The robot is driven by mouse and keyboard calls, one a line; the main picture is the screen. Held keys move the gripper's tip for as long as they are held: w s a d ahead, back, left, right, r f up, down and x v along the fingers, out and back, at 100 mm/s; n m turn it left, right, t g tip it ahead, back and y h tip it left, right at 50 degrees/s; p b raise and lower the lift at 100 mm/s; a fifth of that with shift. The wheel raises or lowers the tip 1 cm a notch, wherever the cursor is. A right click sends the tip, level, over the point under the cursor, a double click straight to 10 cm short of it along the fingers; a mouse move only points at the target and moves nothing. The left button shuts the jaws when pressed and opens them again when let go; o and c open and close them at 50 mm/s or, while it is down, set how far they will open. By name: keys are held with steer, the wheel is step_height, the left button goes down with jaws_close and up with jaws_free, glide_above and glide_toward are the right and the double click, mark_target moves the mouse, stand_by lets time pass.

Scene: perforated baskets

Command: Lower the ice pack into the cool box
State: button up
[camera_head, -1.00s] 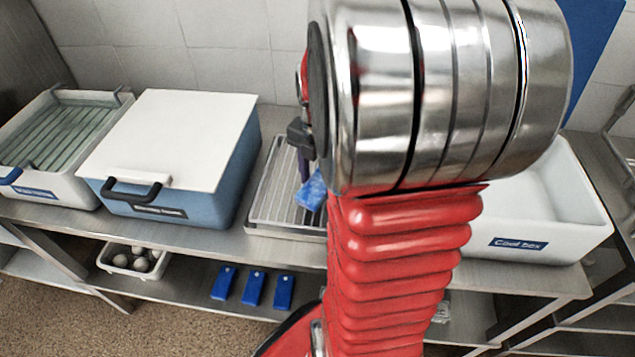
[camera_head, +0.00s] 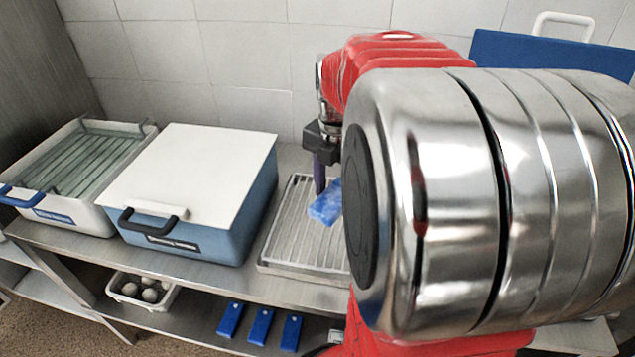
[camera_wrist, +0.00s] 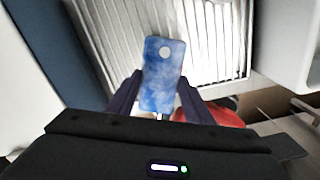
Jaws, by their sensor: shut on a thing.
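The ice pack (camera_head: 325,203) is a blue, mottled slab. In the wrist view the ice pack (camera_wrist: 162,75) shows a round pale hole near its far end. My gripper (camera_wrist: 157,98) is shut on its near end, with one dark finger on each side. In the head view my gripper (camera_head: 322,170) holds it over the ribbed metal drain tray (camera_head: 290,262); I cannot tell the height. The cool box is hidden behind my arm in the head view now; a white container wall (camera_wrist: 285,45) at the right of the wrist view may be part of it.
A blue box with a white lid (camera_head: 190,175) stands left of the tray. Further left is a white bin with a ribbed green inside (camera_head: 85,218). A blue panel (camera_head: 550,55) leans at the back right. Below, a shelf holds blue packs (camera_head: 261,326) and a white basket (camera_head: 166,300).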

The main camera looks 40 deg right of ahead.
stand_by(0.3)
steer(key=d+m, duration=0.1)
steer(key=m, duration=0.1)
steer(key=d+r+m, duration=0.1)
steer(key=m, duration=0.1)
steer(key=d+r+m, duration=0.1)
steer(key=m, duration=0.1)
steer(key=shift+w, duration=0.1)
steer(key=m, duration=0.1)
steer(key=d+m, duration=0.1)
steer(key=m, duration=0.1)
steer(key=shift+d+r, duration=0.2)
steer(key=shift+r, duration=0.2)
steer(key=s+d+r+m, duration=0.1)
steer(key=d+m, duration=0.3)
steer(key=m, duration=0.5)
steer(key=s+d+r+m, duration=0.1)
steer(key=d+r+m, duration=0.3)
steer(key=m, duration=0.5)
steer(key=shift+d+r, duration=0.2)
steer(key=shift+r, duration=0.1)
